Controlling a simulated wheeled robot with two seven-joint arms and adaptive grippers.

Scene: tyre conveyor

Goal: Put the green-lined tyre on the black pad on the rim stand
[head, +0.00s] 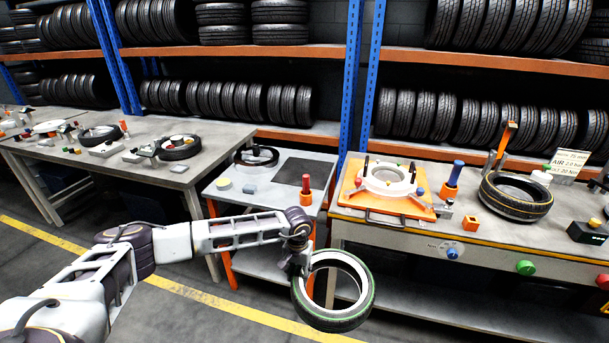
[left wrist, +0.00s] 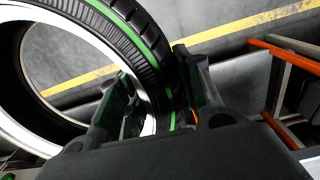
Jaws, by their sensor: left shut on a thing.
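The green-lined tyre (head: 342,322) hangs tilted in the air in front of the tables, with a green line round its edge. My left gripper (head: 300,264) is shut on the upper left part of its ring. The left wrist view shows the green-lined tyre (left wrist: 128,32) between the two fingers of my left gripper (left wrist: 165,98). A flat black pad (head: 297,171) lies bare on the small grey stand (head: 262,196) with orange legs, behind and above my gripper. The tyre is apart from the stand and lower in the picture. My right gripper is not in view.
The right bench holds an orange plate (head: 352,192) with a white ring and a yellow-lined tyre (head: 518,206). Tyre racks stand behind.

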